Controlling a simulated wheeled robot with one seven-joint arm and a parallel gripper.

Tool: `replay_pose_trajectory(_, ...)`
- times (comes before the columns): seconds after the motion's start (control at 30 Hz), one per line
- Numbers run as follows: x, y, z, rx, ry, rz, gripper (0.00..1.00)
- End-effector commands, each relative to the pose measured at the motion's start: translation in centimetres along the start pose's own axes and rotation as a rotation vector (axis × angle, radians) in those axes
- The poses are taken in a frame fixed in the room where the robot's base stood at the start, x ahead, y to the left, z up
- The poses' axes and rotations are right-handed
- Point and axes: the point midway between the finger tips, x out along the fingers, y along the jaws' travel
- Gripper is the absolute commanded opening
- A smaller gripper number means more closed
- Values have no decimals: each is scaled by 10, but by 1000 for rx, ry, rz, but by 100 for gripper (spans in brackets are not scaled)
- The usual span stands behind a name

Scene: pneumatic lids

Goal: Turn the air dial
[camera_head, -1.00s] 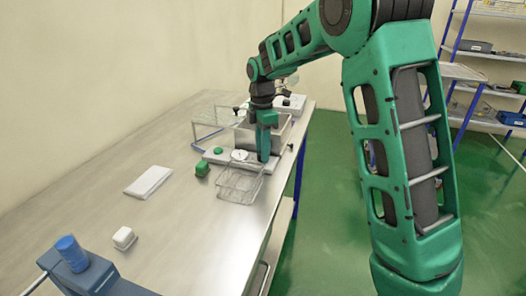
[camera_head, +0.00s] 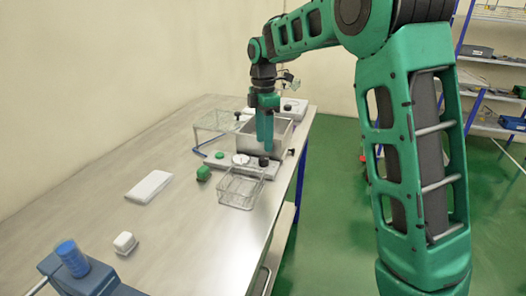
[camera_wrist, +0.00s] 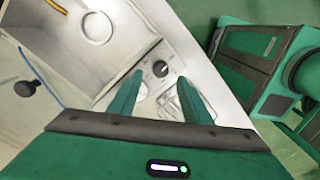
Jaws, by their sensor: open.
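The air dial is a small black knob (camera_head: 264,161) on a white panel (camera_head: 230,164) in front of a metal box. In the wrist view the dial (camera_wrist: 160,68) has a light mark on top and lies just beyond and between my two fingertips. My gripper (camera_head: 264,147) points down above the dial in the head view, with a small gap between them. In the wrist view my green fingers (camera_wrist: 158,78) stand apart with nothing between them. A white round gauge (camera_head: 240,158) and a green button (camera_head: 219,155) sit left of the dial on the panel.
The open metal box (camera_head: 285,133) stands behind the panel, with a clear lid (camera_head: 217,120) beside it. A clear basket (camera_head: 238,191) stands in front. The table's right edge is close.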

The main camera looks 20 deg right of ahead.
Motion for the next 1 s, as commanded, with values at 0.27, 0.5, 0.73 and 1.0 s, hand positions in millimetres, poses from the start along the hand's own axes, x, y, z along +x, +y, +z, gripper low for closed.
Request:
replay_pose_trajectory(0.27, -39, 1, 0, 1, 0, 1, 44)
replay_pose_trajectory(0.5, -46, 0, 1, 1, 0, -1, 44)
replay_pose_trajectory(0.73, -45, 0, 0, 1, 0, -1, 44)
replay_pose_trajectory(1.0, -48, -19, 19, 123, 10, 3, 44)
